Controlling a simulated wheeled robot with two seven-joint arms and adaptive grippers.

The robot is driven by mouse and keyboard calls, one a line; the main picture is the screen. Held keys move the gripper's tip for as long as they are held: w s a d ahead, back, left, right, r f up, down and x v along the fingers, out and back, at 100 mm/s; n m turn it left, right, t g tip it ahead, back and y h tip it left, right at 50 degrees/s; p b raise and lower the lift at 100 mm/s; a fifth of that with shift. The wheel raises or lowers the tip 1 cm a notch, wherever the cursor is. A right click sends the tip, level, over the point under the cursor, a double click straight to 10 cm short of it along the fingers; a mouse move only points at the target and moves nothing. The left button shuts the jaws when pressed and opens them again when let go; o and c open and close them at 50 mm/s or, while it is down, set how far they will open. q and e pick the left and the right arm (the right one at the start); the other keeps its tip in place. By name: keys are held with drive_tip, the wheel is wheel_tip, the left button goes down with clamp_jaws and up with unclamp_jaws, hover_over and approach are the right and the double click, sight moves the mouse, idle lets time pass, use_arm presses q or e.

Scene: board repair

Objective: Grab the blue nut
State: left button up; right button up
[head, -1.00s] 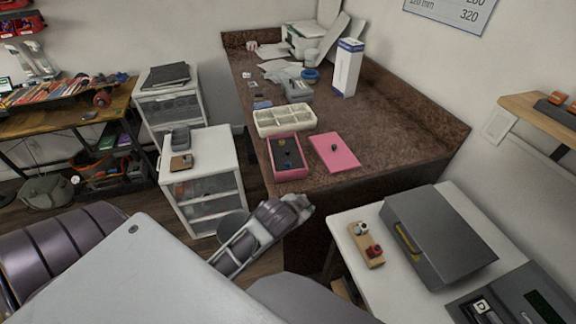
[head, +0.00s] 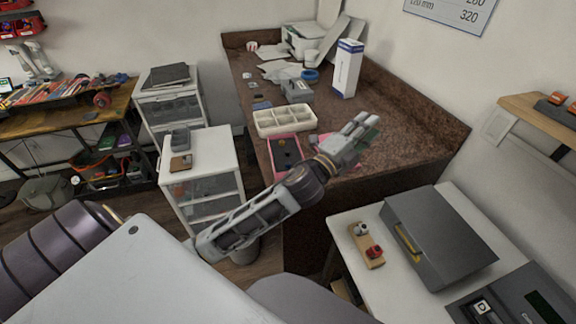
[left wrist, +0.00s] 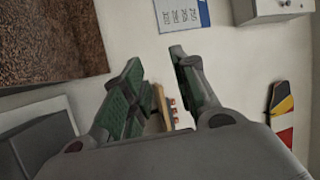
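I cannot make out a blue nut for certain. A small blue ring (head: 311,75) lies toward the back of the brown counter (head: 415,125) in the head view; I cannot tell what it is. My left gripper (head: 366,128) is over the counter's front part, above the pink lid, which it mostly hides. The left wrist view shows its two green-padded fingers (left wrist: 158,60) apart, with nothing between them but the background. The pink box (head: 284,141) is left of the gripper, partly hidden by my arm. My right gripper is not in view.
A cream compartment tray (head: 285,121) sits behind the pink box. A grey device (head: 297,90), papers and a tall white-blue box (head: 346,68) stand farther back. The counter's right part is clear. A white table with a grey case (head: 440,237) is at the lower right.

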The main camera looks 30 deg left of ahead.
use_arm(q)
drive_tip(key=s+d+r+m+g+h, duration=0.1)
drive_tip(key=d+r+m+g+h, duration=0.1)
drive_tip(key=d+r+m+h, duration=0.55)
drive_tip(key=s+d+f+m+g+h, duration=0.25)
drive_tip(key=m+g, duration=0.45)
drive_tip(key=m, duration=0.4)
drive_tip(key=s+d+f+m+g+h, duration=0.25)
drive_tip(key=m+g, duration=0.35)
drive_tip(key=m, duration=0.4)
drive_tip(key=w+a+f+m+g+y, duration=0.35)
drive_tip(key=a+f+m+y, duration=0.65)
drive_tip(key=a, duration=0.5)
drive_tip(key=a+r+g+y, duration=0.1)
drive_tip(key=a+y, duration=0.7)
drive_tip(key=a, duration=1.1)
drive_tip(key=shift+s+a+r+g, duration=0.2)
drive_tip(key=shift+r+g, duration=0.15)
drive_tip(key=shift+r, duration=0.2)
drive_tip(key=shift+n, duration=0.25)
